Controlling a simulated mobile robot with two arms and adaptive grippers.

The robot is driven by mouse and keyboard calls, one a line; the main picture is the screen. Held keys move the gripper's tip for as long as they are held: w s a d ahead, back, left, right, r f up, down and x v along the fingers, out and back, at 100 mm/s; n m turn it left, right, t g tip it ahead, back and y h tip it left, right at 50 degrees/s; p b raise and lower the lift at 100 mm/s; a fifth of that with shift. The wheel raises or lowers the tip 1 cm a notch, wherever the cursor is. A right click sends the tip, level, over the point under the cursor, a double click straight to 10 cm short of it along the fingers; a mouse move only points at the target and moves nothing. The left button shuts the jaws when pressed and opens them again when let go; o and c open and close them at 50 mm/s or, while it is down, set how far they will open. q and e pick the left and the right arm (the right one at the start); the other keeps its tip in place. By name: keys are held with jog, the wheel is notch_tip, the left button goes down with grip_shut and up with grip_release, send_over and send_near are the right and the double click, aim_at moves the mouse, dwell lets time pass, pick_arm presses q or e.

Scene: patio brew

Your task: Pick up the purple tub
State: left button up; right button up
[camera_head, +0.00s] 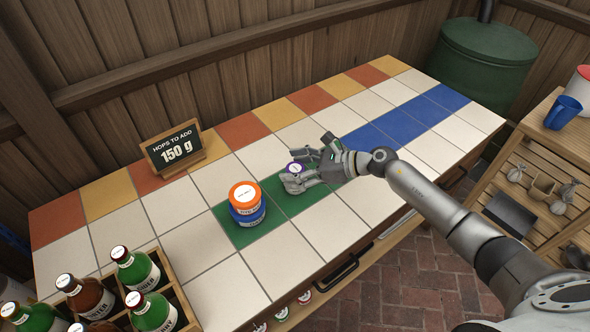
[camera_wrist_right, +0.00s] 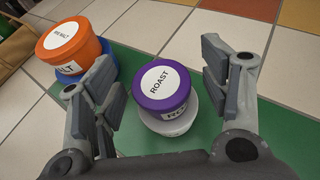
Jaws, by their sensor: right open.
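In the head view only a little of the purple tub (camera_head: 295,168) shows between my fingers. My right gripper (camera_head: 292,170) is open, with its fingers on either side of the tub. In the right wrist view the right gripper (camera_wrist_right: 166,85) shows a gap between each finger and the tub. My left gripper is not in view.
An orange-lidded tub (camera_head: 243,194) sits on a blue tub (camera_head: 248,216) to the left on the green tiles. A chalkboard sign (camera_head: 174,149) reads "HOPS TO ADD 150 g". A bottle crate (camera_head: 172,277) stands at the front left. White tiles at right are clear.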

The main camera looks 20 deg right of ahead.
jog(key=shift+c, duration=0.2)
jog(key=c, duration=1.1)
